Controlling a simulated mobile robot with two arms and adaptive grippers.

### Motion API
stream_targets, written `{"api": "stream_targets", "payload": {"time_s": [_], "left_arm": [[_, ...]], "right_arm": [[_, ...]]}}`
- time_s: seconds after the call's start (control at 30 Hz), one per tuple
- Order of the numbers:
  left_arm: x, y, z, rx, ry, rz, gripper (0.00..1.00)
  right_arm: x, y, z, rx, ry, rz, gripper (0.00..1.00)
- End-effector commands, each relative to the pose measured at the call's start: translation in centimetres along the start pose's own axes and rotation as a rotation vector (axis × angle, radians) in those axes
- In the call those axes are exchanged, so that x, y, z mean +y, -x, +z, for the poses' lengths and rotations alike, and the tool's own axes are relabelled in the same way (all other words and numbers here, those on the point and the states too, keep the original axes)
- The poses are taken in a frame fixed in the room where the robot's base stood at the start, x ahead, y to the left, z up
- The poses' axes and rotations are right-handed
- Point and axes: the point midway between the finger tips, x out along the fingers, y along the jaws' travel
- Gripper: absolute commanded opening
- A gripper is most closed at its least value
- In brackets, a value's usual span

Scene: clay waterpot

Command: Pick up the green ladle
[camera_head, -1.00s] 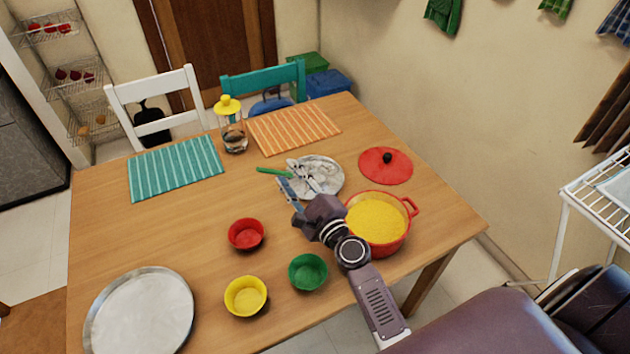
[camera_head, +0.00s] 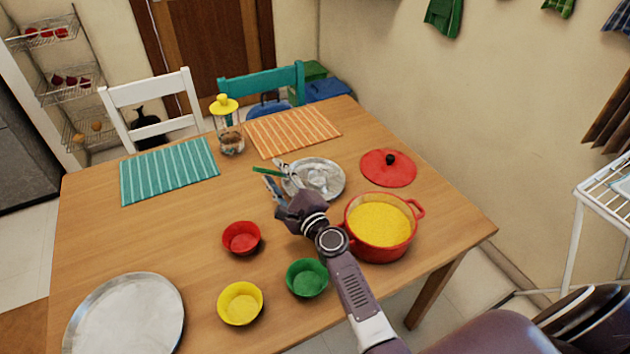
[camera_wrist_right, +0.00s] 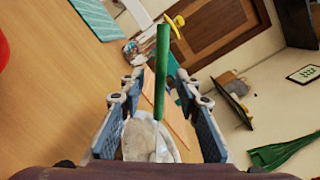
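The green ladle's handle (camera_head: 267,170) sticks out to the left from the grey plate (camera_head: 325,190). In the right wrist view the green ladle (camera_wrist_right: 162,65) runs up the middle, between the two blue-padded fingers. My right gripper (camera_head: 277,178) is at the plate's left edge, close to the handle. In the right wrist view my right gripper (camera_wrist_right: 157,85) is open, with a gap on each side of the handle. The ladle's head is hard to make out on the plate. My left gripper is not in view.
A red pot (camera_head: 374,254) with yellow contents stands right of my right arm, its red lid (camera_head: 377,177) behind. Red (camera_head: 241,237), yellow (camera_head: 239,303) and green (camera_head: 307,278) bowls stand in front. A yellow-topped jar (camera_head: 229,138) is behind. The table's left middle is clear.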

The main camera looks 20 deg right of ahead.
Motion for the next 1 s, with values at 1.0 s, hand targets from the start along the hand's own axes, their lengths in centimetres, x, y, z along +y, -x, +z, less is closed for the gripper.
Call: {"api": "stream_targets", "payload": {"time_s": [1.0], "left_arm": [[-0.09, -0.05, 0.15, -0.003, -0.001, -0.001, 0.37]], "right_arm": [[-0.04, -0.46, 0.04, 0.000, 0.001, -0.001, 0.00]]}}
